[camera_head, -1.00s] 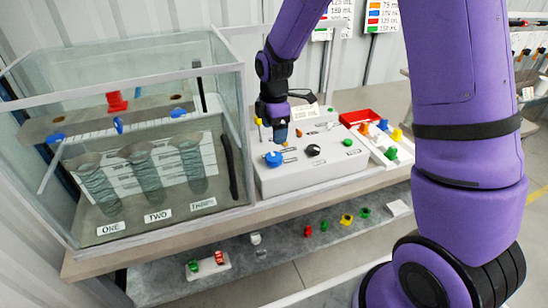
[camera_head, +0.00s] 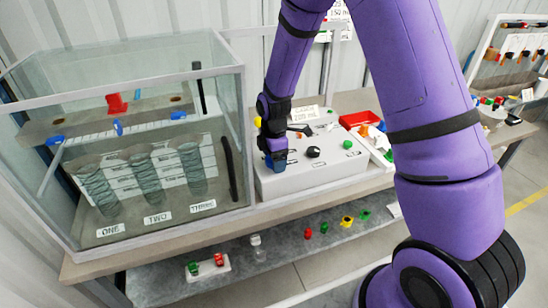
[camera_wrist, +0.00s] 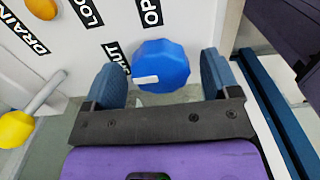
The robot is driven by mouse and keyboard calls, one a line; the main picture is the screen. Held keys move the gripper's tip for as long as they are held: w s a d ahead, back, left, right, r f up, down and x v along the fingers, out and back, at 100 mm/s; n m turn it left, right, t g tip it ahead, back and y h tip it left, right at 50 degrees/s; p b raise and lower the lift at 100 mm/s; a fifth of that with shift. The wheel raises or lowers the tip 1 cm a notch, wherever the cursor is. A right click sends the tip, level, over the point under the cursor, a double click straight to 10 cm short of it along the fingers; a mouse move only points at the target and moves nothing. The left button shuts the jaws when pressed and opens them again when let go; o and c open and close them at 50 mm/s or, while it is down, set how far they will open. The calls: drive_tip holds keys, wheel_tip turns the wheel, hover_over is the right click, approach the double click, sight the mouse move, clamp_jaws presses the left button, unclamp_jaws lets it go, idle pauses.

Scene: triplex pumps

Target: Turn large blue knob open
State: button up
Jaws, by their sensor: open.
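The large blue knob (camera_wrist: 163,62) is many-sided with a white pointer bar, which points left in the wrist view, near the partly hidden "SHUT" label (camera_wrist: 117,55). My gripper (camera_wrist: 161,68) is open, with one blue finger on each side of the knob and a visible gap to each. In the head view my gripper (camera_head: 275,162) is down at the front left of the white control box (camera_head: 310,178) and hides the knob. Whether the fingertips touch the panel cannot be told.
A black knob (camera_head: 313,152) is right of my gripper on the box. A yellow knob (camera_wrist: 15,128) and an orange one (camera_wrist: 40,8) are left in the wrist view. The glass tank (camera_head: 140,140) stands close at left.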

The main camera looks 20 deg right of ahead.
drive_tip(key=c, duration=0.9)
drive_tip(key=shift+m, duration=0.4)
drive_tip(key=m, duration=0.8)
drive_tip(key=shift+m, duration=0.3)
drive_tip(key=m, duration=0.8)
drive_tip(key=shift+m, duration=0.4)
